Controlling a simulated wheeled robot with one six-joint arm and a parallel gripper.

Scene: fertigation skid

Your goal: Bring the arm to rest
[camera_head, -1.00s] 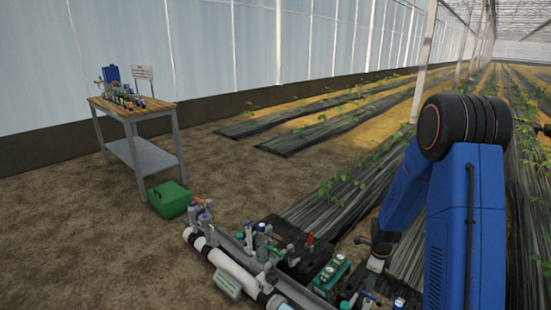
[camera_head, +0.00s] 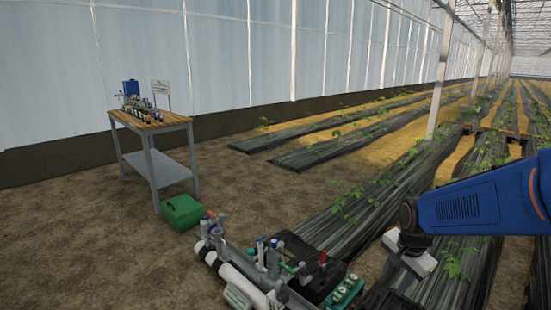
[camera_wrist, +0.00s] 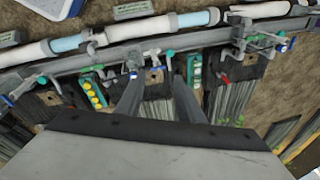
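My blue arm (camera_head: 465,205) reaches in from the right of the head view. Its wrist and gripper (camera_head: 410,262) hang at the right, beside the skid and over the black-covered rows. In the wrist view my gripper (camera_wrist: 156,78) shows two grey fingers spread apart. I see nothing held between them. The fertigation skid (camera_head: 235,278), with its white pipe and several valves, lies below and left of the gripper. In the wrist view the skid's pipe (camera_wrist: 158,27) runs across the top, beyond the fingertips.
A wooden-topped bench (camera_head: 150,122) with small items stands at the left. A green box (camera_head: 182,212) sits on the ground by it. A white post (camera_head: 440,75) rises among the crop rows. Bare soil (camera_head: 90,250) lies open at the left.

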